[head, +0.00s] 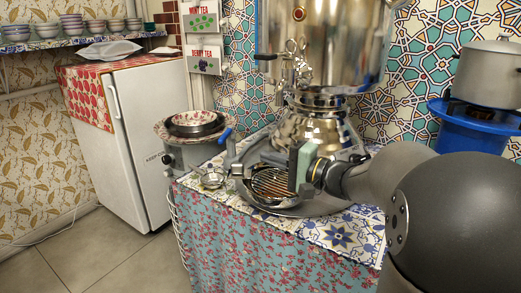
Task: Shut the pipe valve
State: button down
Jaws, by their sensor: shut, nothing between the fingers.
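A blue lever handle (226,135), apparently the pipe valve's, stands tilted at the upper end of a grey pipe (231,153) near the left edge of the tiled-cloth table. My gripper (268,158) reaches in from the right, in front of the samovar base and above the drip tray. It is shut and empty. It looks apart from the blue handle, to its right. The fingertips are small and hard to separate from the metal behind them. The large silver samovar (318,45) stands behind my gripper, and my wrist hides part of its foot.
A round drip tray (272,186) with a striped grate lies under my gripper. A glass bowl (213,178) sits to its left. A stove with a patterned bowl (192,120) stands behind left. A pot (488,72) on a blue burner stands at right. Floor (100,245) is clear at left.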

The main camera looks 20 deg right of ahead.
jog(key=w+d+r+n+g+p, duration=0.2)
jog(key=w+r+g+p, duration=0.15)
jog(key=p, duration=0.45)
jog(key=n+g+p, duration=0.2)
jog(key=g+p, duration=0.1)
jog(key=p, duration=0.3)
send_near(227, 139)
jog(key=shift+y, duration=0.4)
jog(key=x, duration=0.5)
jog(key=shift+s+a+f, duration=0.1)
jog(key=shift+f, duration=0.2)
jog(key=shift+w+a, duration=0.3)
jog(key=shift+a, duration=0.2)
jog(key=shift+f+b, duration=0.1)
jog(key=shift+b, duration=0.65)
